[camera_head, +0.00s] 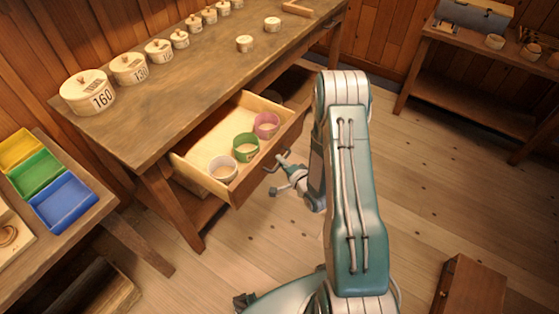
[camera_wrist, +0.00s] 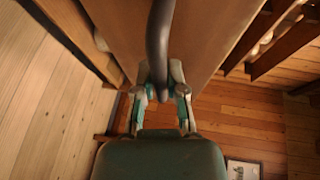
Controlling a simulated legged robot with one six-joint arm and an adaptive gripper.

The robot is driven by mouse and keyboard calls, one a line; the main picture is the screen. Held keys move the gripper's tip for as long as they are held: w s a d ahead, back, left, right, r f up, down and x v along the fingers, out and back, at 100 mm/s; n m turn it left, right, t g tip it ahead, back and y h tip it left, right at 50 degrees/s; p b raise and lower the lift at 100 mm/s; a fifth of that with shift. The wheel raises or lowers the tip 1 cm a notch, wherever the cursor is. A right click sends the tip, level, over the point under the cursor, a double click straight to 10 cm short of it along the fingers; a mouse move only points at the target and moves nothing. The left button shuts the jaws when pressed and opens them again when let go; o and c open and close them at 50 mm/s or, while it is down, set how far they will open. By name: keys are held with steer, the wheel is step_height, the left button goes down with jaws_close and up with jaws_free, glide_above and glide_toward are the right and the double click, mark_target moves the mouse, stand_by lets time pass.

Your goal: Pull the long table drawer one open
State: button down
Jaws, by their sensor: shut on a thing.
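The long table (camera_head: 190,90) has a drawer (camera_head: 250,183) pulled out from its long side, its pale inside showing in the head view. A white cup (camera_head: 222,169), a green cup (camera_head: 246,148) and a pink cup (camera_head: 266,125) stand in the drawer. My gripper (camera_head: 279,172) is at the drawer's front. In the wrist view my gripper (camera_wrist: 161,92) is shut on the dark bar handle (camera_wrist: 158,38), which runs between its fingers. The drawer's wooden front fills much of the upper wrist view. The drawer's back end is hidden under the tabletop.
Several numbered lidded pots (camera_head: 88,92) line the tabletop's back edge. Yellow, green and blue bins (camera_head: 63,203) sit on a side table at left. A shelf table (camera_head: 470,90) stands at the back right. A wooden box (camera_head: 470,290) is on the floor; floor around it is clear.

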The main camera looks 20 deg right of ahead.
steer(key=shift+s+f, duration=0.15)
steer(key=shift+f, duration=0.1)
steer(key=c, duration=0.7)
jaws_free()
steer(key=shift+r, duration=0.1)
steer(key=v, duration=1.1)
steer(key=shift+s+d, duration=0.1)
steer(key=shift+s, duration=0.2)
